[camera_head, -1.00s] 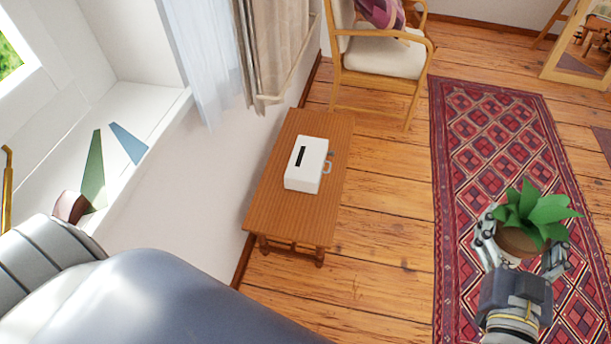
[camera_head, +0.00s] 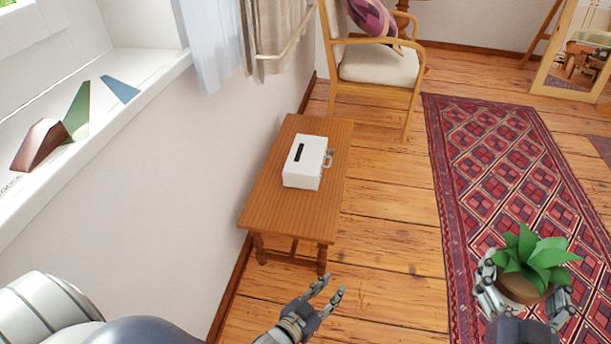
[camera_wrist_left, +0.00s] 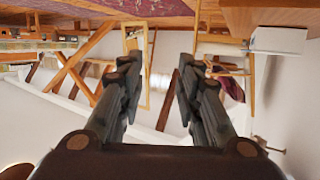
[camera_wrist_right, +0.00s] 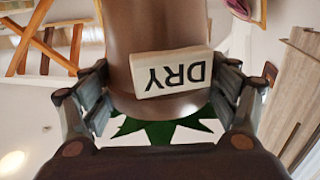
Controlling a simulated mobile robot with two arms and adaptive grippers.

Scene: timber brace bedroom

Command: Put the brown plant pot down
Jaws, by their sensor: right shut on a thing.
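The brown plant pot (camera_head: 517,289) with green leaves (camera_head: 537,257) is held above the patterned rug, at the lower right of the head view. My right gripper (camera_head: 523,296) is shut on it, one finger on each side. In the right wrist view the brown pot (camera_wrist_right: 160,35) fills the middle between the fingers, with a pale label reading "DRY" (camera_wrist_right: 171,72). My left gripper (camera_head: 329,292) is open and empty above the wooden floor, in front of the small table. Its fingers stand apart in the left wrist view (camera_wrist_left: 160,75).
A low wooden table (camera_head: 272,206) stands against the left wall with a white box (camera_head: 305,165) on it; its front part is bare. A cushioned chair (camera_head: 378,62) stands behind it. The windowsill (camera_head: 110,108) at left holds wedge-shaped objects. The red rug (camera_head: 500,150) is clear.

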